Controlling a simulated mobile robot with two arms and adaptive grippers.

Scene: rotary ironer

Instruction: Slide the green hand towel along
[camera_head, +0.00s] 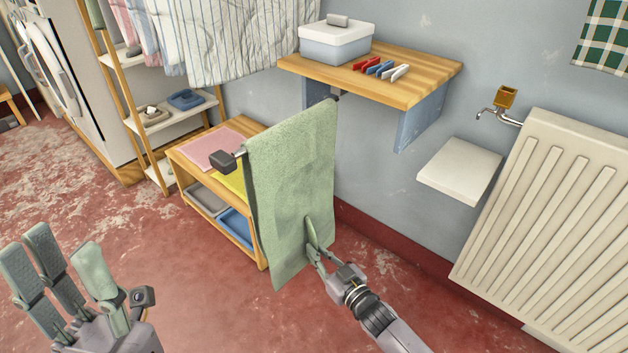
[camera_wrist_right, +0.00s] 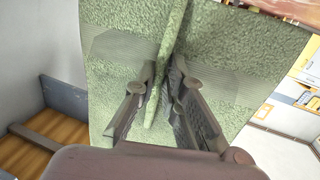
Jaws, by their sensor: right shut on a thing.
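The green hand towel (camera_head: 290,180) hangs over a rail (camera_head: 222,161) that sticks out from the wall under the wooden shelf. The rail's dark end cap shows at the towel's left side. My right gripper (camera_head: 311,243) is shut on the towel near its lower right part. In the right wrist view, the towel (camera_wrist_right: 115,70) fills most of the picture, and a fold of it lies between the fingers of the gripper (camera_wrist_right: 163,80). My left gripper (camera_head: 60,252) is open and empty at the lower left, well away from the towel.
The wooden wall shelf (camera_head: 430,73) above holds a lidded box (camera_head: 336,46) and several coloured pegs (camera_head: 380,68). A low wooden rack (camera_head: 180,165) with cloths and trays stands behind the towel. A radiator (camera_head: 545,210) is at right. The red floor (camera_head: 200,310) in front is clear.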

